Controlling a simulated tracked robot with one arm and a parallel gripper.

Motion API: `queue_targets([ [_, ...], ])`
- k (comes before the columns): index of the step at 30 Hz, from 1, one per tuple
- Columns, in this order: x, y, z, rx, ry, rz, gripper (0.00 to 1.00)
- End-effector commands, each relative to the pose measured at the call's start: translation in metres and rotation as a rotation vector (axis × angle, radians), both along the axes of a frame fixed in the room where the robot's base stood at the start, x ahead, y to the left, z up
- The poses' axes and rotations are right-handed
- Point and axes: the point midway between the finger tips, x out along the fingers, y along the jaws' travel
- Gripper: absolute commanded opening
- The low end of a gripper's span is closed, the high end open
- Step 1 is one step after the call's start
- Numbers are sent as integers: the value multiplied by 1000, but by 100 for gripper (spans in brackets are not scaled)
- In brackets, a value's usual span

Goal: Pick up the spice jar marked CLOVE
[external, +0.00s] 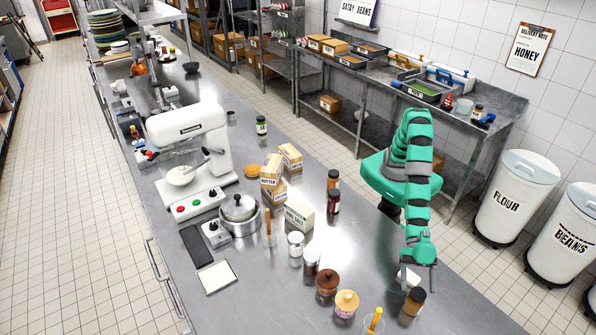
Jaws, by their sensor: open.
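My gripper (418,283) hangs over the right part of the steel counter, pointing down, with its two fingers apart and nothing visibly held. A jar with a dark lid and brown contents (412,305) stands just below and in front of it. Other jars stand further left: one with orange-brown contents (333,181), a dark red one (333,203), a dark brown one (312,262) and a white one (296,244). The labels are too small to read, so I cannot tell which jar is marked CLOVE.
A carton (299,214), butter boxes (272,170), a steel pot (239,212) and a white mixer (190,150) crowd the counter's left. Round-lidded jars (346,303) and a glass with a yellow item (375,321) line the front.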

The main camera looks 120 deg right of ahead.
Motion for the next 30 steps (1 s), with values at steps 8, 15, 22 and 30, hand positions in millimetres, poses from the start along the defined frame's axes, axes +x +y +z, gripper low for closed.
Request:
queue_targets([
  [8, 8, 8, -6, 0, 0, 0, 69],
  [15, 24, 23, -15, 2, -3, 0, 69],
  [22, 37, 37, -25, 0, 1, 0, 69],
  [30, 38, 38, -24, 0, 0, 0, 66],
])
